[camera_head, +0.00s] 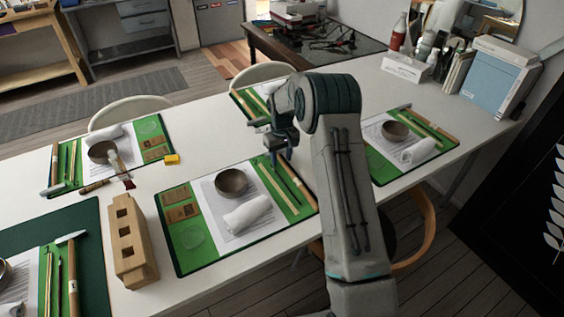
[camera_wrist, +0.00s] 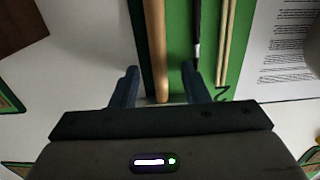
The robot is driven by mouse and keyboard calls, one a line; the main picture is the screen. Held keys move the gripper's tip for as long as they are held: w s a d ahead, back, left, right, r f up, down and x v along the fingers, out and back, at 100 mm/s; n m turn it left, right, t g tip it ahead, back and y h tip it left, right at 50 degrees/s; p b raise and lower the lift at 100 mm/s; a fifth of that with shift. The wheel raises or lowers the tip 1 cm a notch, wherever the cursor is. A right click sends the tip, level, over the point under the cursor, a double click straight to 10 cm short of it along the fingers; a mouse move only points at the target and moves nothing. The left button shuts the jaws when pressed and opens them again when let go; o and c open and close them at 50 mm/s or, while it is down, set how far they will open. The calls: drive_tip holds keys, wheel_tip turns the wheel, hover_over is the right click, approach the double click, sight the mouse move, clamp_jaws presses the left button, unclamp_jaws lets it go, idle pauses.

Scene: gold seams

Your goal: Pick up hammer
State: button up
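In the wrist view a long wooden handle (camera_wrist: 156,50), apparently the hammer's, lies along the edge of a green mat. Its near end shows between the fingers of my gripper (camera_wrist: 160,88). The fingers are open, one on each side, with no visible contact. The head of this hammer is out of the wrist view. In the head view my gripper (camera_head: 282,150) points down over the back of the middle mat (camera_head: 178,262). My arm covers part of that mat's right side. Another hammer (camera_head: 72,270), with a wooden handle and metal head, lies at front left.
A thin dark tool (camera_wrist: 196,30) lies right of the handle, close to the right finger. Bowls (camera_head: 231,182) and white rolls (camera_head: 247,213) sit on the mats. A wooden block with holes (camera_head: 128,240) and a yellow cube (camera_head: 171,159) stand to the left.

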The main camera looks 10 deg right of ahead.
clamp_jaws()
drive_tip(key=shift+r, duration=0.1)
